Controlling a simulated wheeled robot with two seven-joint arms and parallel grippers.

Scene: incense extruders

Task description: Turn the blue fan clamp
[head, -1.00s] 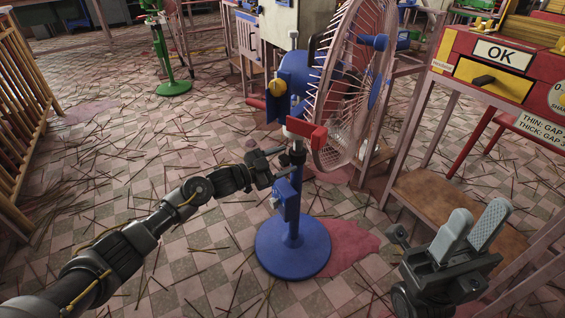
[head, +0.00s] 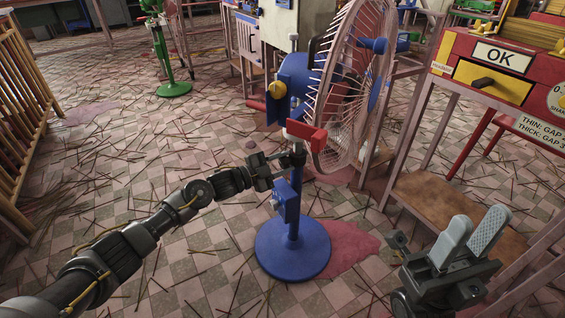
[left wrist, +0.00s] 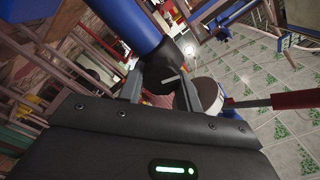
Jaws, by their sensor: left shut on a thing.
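The blue fan (head: 312,82) stands on a blue post with a round blue base (head: 292,248). Its clamp is a dark collar (head: 297,158) on the post, below a red lever (head: 307,135). My left gripper (head: 285,170) reaches the collar from the left and is shut on it. In the left wrist view its fingers (left wrist: 160,92) sit either side of the dark collar (left wrist: 158,74), under the blue post; the contact is partly hidden. The red lever (left wrist: 295,98) points right there. My right gripper (head: 472,240) is open and empty at lower right, away from the fan.
A lower blue block (head: 288,203) is on the post. A red and yellow cabinet (head: 495,62) and a wooden-shelved frame (head: 440,200) stand at right. A green fan (head: 172,88) stands at the back left. The tiled floor is strewn with thin sticks.

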